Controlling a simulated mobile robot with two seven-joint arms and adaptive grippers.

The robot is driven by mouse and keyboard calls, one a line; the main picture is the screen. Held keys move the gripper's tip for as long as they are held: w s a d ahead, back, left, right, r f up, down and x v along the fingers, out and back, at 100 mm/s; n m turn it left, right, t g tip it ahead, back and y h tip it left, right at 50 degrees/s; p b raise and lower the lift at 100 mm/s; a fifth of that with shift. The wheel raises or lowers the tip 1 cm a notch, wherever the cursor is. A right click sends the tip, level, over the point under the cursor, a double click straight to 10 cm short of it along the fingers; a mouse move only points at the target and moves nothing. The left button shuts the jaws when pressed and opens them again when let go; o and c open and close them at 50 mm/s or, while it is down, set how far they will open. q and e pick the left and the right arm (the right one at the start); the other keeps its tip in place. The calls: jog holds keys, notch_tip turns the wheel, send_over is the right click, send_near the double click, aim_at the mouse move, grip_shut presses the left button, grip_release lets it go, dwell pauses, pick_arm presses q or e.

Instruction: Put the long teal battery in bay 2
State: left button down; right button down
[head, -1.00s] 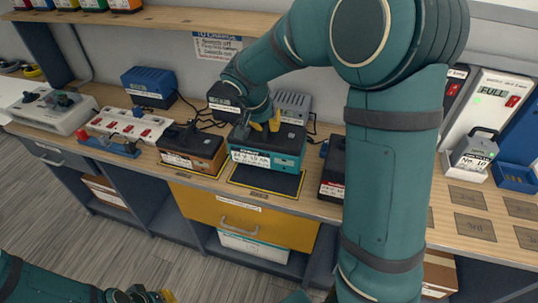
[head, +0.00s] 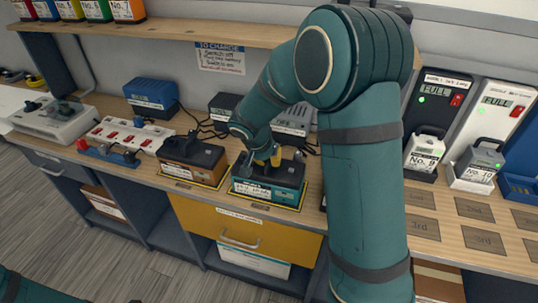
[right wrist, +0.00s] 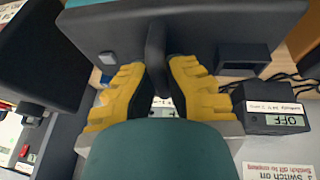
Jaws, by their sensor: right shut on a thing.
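The long teal battery (head: 268,187) has a dark top and a white label on its front. It is at the yellow-edged mat (head: 300,205) on the bench, right of a brown battery. I cannot tell whether it rests fully on the mat, and I cannot read the bay number. My right gripper (head: 268,158) is above it, shut on its handle. In the right wrist view, the yellow fingers (right wrist: 158,88) flank the dark handle (right wrist: 157,50), and the battery's dark top (right wrist: 215,30) fills the upper part. My left gripper is out of view; only a bit of that arm shows.
The brown battery (head: 193,160) sits close on the left on another yellow-edged mat. Chargers (head: 293,119) and cables stand behind; one display reads OFF (right wrist: 276,120). A power strip (head: 128,135) lies further left. My right arm hides bench just right of the teal battery.

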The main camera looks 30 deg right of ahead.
jog(key=c, duration=1.1)
grip_release()
jog(key=shift+r, duration=0.1)
jog(key=shift+c, duration=0.2)
jog(key=shift+r, duration=0.1)
jog(key=p+v, duration=0.2)
jog(key=v, duration=1)
jog(key=s+a+f+n+y, duration=0.2)
jog(key=a+f, duration=0.2)
jog(key=f, duration=0.4)
jog(key=s+a+f+n+y, duration=0.25)
jog(key=a+f, duration=0.25)
jog(key=f, duration=0.3)
jog(key=s+a+f+n+y, duration=0.3)
jog(key=s+a+f, duration=0.5)
jog(key=s+f, duration=0.4)
jog(key=shift+a+f+y, duration=0.25)
jog(key=shift+f+y, duration=0.3)
jog(key=shift+f, duration=0.35)
